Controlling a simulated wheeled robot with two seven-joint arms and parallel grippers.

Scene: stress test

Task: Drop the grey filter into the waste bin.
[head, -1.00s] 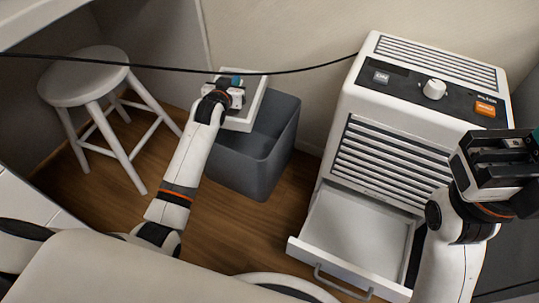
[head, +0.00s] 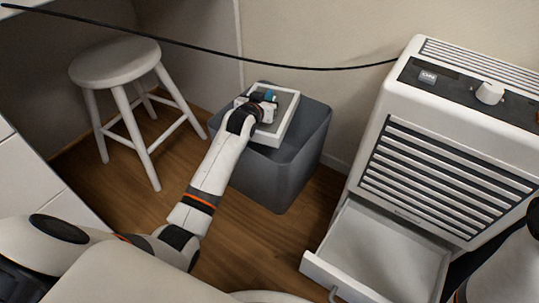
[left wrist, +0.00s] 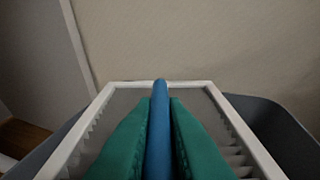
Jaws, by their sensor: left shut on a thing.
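The grey filter (head: 287,104), a grey panel in a white frame, is over the mouth of the dark grey waste bin (head: 283,178). My left gripper (head: 268,97) is shut on the filter's blue grip. In the left wrist view, the green fingers (left wrist: 158,130) close on the blue grip from both sides, with the filter's white frame (left wrist: 240,130) around them. The bin's rim (left wrist: 268,118) shows beyond the frame. I cannot tell how high the filter is above the rim. My right gripper is out of view; part of that arm shows at the right edge.
A white stool (head: 115,62) stands left of the bin. A white louvred unit (head: 440,165) stands right, with its empty drawer (head: 385,250) pulled out. A black cable (head: 200,48) crosses the view above the bin. Wooden floor is clear in front of the bin.

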